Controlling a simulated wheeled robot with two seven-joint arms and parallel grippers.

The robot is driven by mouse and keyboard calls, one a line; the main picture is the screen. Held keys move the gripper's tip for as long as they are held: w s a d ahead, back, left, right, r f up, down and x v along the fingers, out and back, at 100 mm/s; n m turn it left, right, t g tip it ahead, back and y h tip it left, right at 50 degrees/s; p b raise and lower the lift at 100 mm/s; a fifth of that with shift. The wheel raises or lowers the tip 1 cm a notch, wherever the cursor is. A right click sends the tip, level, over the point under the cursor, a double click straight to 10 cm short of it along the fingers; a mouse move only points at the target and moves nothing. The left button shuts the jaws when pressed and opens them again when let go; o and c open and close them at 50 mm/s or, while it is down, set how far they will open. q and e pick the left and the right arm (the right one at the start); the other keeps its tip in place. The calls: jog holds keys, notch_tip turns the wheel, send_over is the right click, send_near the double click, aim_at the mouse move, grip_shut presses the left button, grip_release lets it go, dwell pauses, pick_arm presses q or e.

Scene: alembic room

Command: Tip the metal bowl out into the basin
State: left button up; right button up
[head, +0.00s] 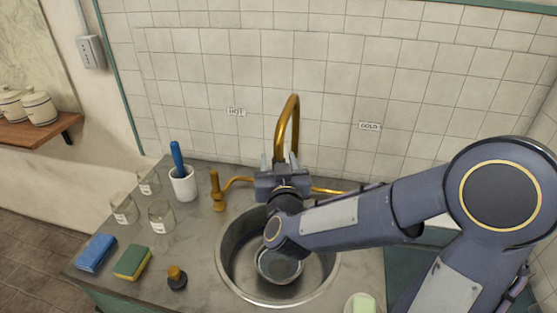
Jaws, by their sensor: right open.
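The metal bowl (281,277) is a small round grey dish low inside the metal basin (227,270), with its open side facing up. My right forearm covers its upper edge, and I cannot tell whether anything is in it. My right gripper (280,161) is open, with its two grey fingertips apart and pointing toward the back wall, in front of the brass tap (294,103). It is beyond the bowl in the picture and apart from it. My left gripper is not in view.
The brass handle (217,192) stands left of the tap. Several glass jars (161,217), a white cup (184,184) with a blue-handled tool, a blue sponge (96,252), a green-yellow sponge (132,262) and a dark stopper (177,279) stand on the left counter. Pale soap (362,303) lies front right.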

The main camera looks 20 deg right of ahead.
jog(key=shift+w, duration=0.1)
grip_shut()
dwell(0.3)
